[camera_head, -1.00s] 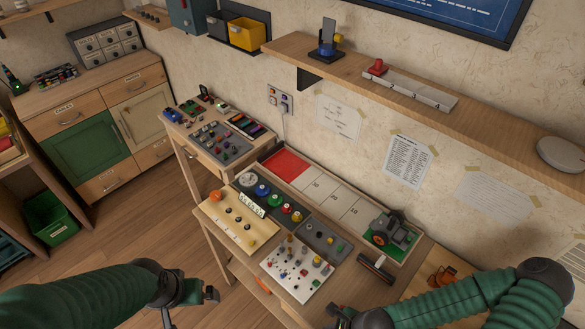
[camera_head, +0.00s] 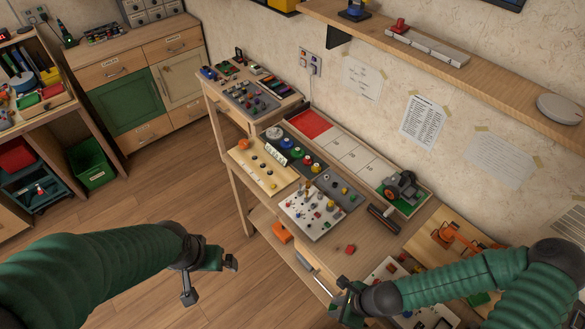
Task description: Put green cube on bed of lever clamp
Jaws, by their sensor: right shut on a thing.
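My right gripper (camera_head: 342,298) is at the lower middle, over the front edge of the workbench. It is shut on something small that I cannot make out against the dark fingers. I cannot pick out the green cube clearly elsewhere. An orange device on a wooden board (camera_head: 455,240), at the right of the bench, may be the lever clamp; my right arm partly hides that area. My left gripper (camera_head: 211,280) is open and empty over the floor, left of the bench.
A white board with pegs (camera_head: 312,228), a grey device on a green base (camera_head: 401,190) and a dark bar-shaped tool (camera_head: 384,219) occupy the bench. A red block (camera_head: 350,249) lies near its front. A shelf (camera_head: 480,75) runs above.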

